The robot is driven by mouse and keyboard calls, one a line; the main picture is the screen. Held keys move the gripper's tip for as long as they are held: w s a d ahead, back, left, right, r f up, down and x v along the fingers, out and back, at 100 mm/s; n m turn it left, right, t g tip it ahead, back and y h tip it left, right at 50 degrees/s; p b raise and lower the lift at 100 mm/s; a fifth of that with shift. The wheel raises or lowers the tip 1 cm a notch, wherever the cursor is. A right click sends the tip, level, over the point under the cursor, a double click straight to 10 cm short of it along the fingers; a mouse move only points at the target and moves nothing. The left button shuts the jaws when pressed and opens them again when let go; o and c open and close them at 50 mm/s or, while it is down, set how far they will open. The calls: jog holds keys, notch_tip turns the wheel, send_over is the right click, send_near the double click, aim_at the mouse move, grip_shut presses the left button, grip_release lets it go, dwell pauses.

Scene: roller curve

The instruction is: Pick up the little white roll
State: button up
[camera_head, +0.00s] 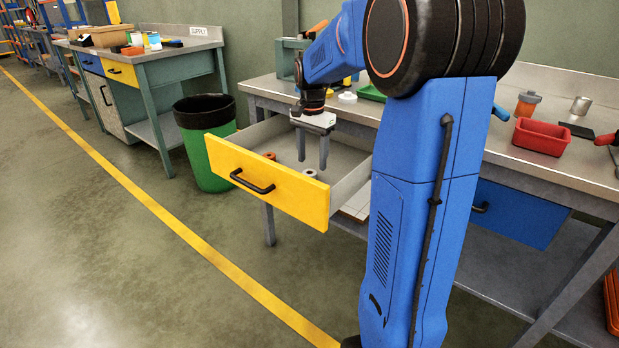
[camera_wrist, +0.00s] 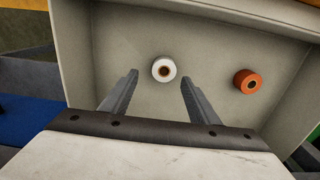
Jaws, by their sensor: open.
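The little white roll (camera_wrist: 164,69) stands in the open drawer, its round top with a brown core facing up. In the head view the white roll (camera_head: 309,173) shows just behind the drawer's yellow front. My gripper (camera_head: 312,168) points down into the drawer with its fingers apart and empty. In the wrist view the gripper (camera_wrist: 158,78) has one fingertip on each side of the roll in the picture, with the roll slightly beyond the tips. I cannot tell how far the tips are above the drawer floor. The drawer (camera_head: 268,188) is pulled out from the bench.
An orange roll (camera_wrist: 247,81) lies in the drawer to the right of the white one; it also shows in the head view (camera_head: 269,156). The drawer walls enclose both. A green bin (camera_head: 208,150) stands left of the drawer. The workbench (camera_head: 500,140) holds a red tray (camera_head: 540,136).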

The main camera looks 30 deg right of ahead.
aim_at(309, 172)
jog(key=shift+w+a+f, duration=0.15)
jog(key=shift+f, duration=1.25)
jog(key=shift+w+a+f, duration=0.15)
jog(key=shift+f, duration=1.25)
jog(key=c, duration=1.1)
jog(key=shift+r, duration=0.15)
